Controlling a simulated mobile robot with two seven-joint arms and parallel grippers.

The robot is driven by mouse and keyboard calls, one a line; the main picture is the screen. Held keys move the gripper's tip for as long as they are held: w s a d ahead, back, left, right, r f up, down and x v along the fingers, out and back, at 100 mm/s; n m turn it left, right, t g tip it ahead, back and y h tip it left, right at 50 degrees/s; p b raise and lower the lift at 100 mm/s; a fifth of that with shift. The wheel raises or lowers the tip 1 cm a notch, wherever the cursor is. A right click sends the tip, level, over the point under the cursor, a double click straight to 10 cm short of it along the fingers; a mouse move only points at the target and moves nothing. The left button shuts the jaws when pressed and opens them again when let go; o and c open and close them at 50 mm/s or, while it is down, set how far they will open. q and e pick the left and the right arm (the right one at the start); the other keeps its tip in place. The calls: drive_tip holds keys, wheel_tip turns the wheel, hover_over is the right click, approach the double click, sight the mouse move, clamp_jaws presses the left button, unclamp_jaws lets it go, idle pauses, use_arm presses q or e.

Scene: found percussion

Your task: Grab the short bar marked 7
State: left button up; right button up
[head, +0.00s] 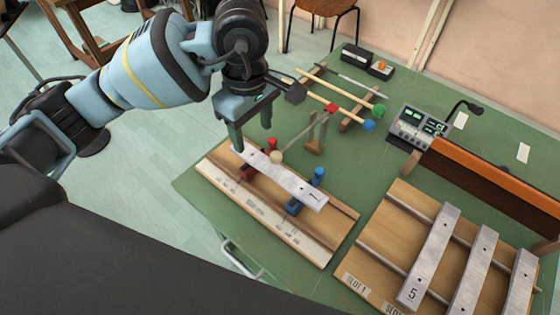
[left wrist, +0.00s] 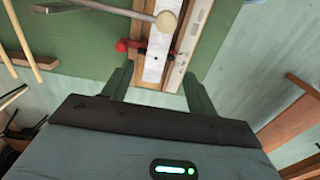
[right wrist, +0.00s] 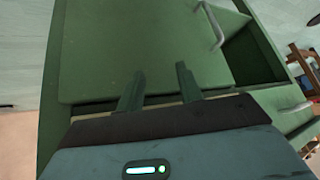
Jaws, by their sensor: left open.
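A short silvery bar (head: 283,180) lies on a wooden fixture (head: 335,212) with red and blue clamps; the digit at its near end looks like a 7 or a 1. My left gripper (head: 252,138) is open at the bar's far end, pointing down. In the left wrist view the bar (left wrist: 156,62) runs lengthwise between the open fingers (left wrist: 158,78), with no visible grip on it. My right gripper (right wrist: 158,80) shows only in the right wrist view, open and empty, with a green surface beyond it.
A mallet with a pale ball (head: 276,157) overhangs the bar. Other mallets lie on a rack (head: 355,118) behind. A wooden frame (head: 380,243) at right holds several bars, one marked 5 (head: 428,262). A meter box (head: 415,127) stands behind it on the green table (head: 380,170).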

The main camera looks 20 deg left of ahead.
sight(261, 160)
use_arm(q)
drive_tip(key=shift+s, duration=0.2)
drive_tip(key=shift+s+f, duration=0.1)
drive_tip(key=shift+f, duration=1)
drive_tip(key=shift+w+d+f, duration=0.1)
drive_tip(key=shift+d+f, duration=0.1)
drive_tip(key=shift+f, duration=0.7)
drive_tip(key=shift+w+d+f, duration=0.1)
drive_tip(key=shift+d+f, duration=0.05)
drive_tip(key=shift+f, duration=0.8)
drive_tip(key=shift+w+d+f, duration=0.1)
drive_tip(key=shift+d+f, duration=0.1)
drive_tip(key=shift+f, duration=0.7)
use_arm(e)
drive_tip(key=shift+s, duration=0.7)
use_arm(q)
drive_tip(key=shift+c, duration=0.2)
drive_tip(key=c, duration=1.2)
drive_tip(key=shift+o, duration=0.2)
drive_tip(key=shift+r, duration=0.1)
